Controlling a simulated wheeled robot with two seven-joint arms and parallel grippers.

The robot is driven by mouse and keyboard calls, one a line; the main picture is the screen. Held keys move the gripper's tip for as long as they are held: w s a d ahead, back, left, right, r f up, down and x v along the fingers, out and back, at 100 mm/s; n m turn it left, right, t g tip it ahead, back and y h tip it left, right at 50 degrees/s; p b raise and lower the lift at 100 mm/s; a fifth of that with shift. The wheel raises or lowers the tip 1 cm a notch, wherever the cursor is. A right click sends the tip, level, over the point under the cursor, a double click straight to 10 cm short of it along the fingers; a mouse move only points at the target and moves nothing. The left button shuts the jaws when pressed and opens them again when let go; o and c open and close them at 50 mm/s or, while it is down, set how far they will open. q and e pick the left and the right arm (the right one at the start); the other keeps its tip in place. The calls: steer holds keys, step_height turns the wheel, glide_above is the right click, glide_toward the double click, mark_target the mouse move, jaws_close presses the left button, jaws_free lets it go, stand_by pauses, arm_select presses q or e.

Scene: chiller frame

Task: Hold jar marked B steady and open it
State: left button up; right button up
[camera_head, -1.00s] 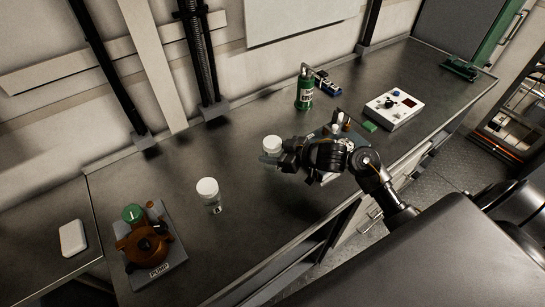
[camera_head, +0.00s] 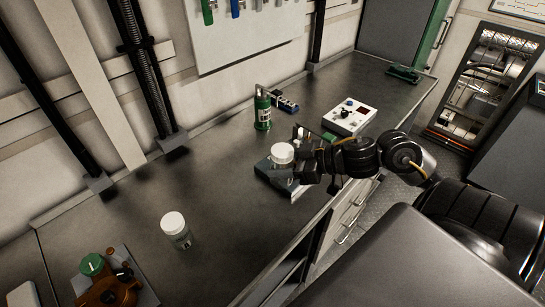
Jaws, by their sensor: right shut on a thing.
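A jar with a white lid (camera_head: 282,153) is at my right gripper (camera_head: 294,170), which is shut on it from the right. The held jar appears over a dark tray or block (camera_head: 266,168); I cannot tell whether it touches it. A second clear jar with a white lid (camera_head: 175,229) stands upright on the bench, apart from the gripper. Both lids appear to be on. The letters on the jars are too small to read, so I cannot tell which is B. My left gripper is not in view.
A green bottle (camera_head: 263,111) and a white control box (camera_head: 350,117) stand farther back on the dark bench (camera_head: 215,185). An orange-brown device with a green knob (camera_head: 92,265) is at the lower left. The bench between the two jars is clear.

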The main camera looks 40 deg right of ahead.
steer(key=shift+s, duration=0.1)
steer(key=o, duration=0.4)
steer(key=shift+d, duration=0.1)
steer(key=c, duration=0.8)
